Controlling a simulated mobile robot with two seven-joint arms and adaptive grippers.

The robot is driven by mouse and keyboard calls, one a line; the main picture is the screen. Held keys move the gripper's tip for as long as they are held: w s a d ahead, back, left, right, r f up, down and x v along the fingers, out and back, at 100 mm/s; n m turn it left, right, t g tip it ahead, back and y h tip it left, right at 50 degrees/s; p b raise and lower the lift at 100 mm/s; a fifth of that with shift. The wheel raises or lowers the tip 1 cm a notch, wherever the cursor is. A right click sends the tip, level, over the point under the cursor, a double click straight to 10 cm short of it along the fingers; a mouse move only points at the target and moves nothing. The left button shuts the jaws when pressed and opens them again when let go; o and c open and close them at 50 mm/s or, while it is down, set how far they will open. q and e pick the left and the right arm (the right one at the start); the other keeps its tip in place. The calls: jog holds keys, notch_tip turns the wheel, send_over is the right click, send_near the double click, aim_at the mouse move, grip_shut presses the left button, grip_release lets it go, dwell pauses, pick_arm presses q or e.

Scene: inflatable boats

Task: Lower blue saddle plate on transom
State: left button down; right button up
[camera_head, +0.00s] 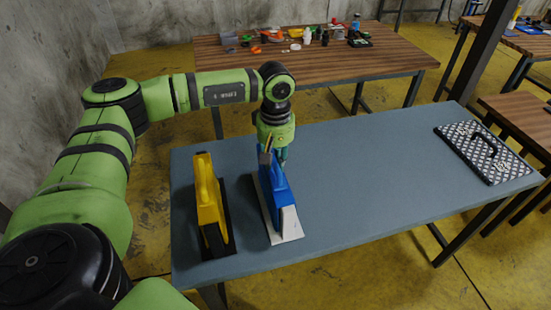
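A blue saddle plate (274,184) stands upright at the left-middle of the grey table. Below it is a white piece (290,225) with a flat white base on the table; I take this to be the transom. Whether the blue plate rests fully on the white piece cannot be made out. My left gripper (273,154) points down at the far upper end of the blue plate, its fingers close against it. Its fingertips are partly hidden, so its grip is unclear. My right gripper is out of view.
A yellow upright piece (208,200) on a black base stands left of the blue plate. A patterned plate with a black handle (484,153) lies at the table's right end. The grey table (370,170) between is clear. A wooden table (330,66) with small items stands behind.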

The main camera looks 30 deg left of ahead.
pick_arm(q)
jog(key=shift+r, duration=0.1)
jog(key=shift+r+p, duration=1.5)
jog(key=shift+r, duration=0.75)
notch_tip(320, 180, up, 11)
jog(key=p, duration=0.6)
jog(key=shift+p, duration=0.3)
jog(key=shift+f, duration=0.15)
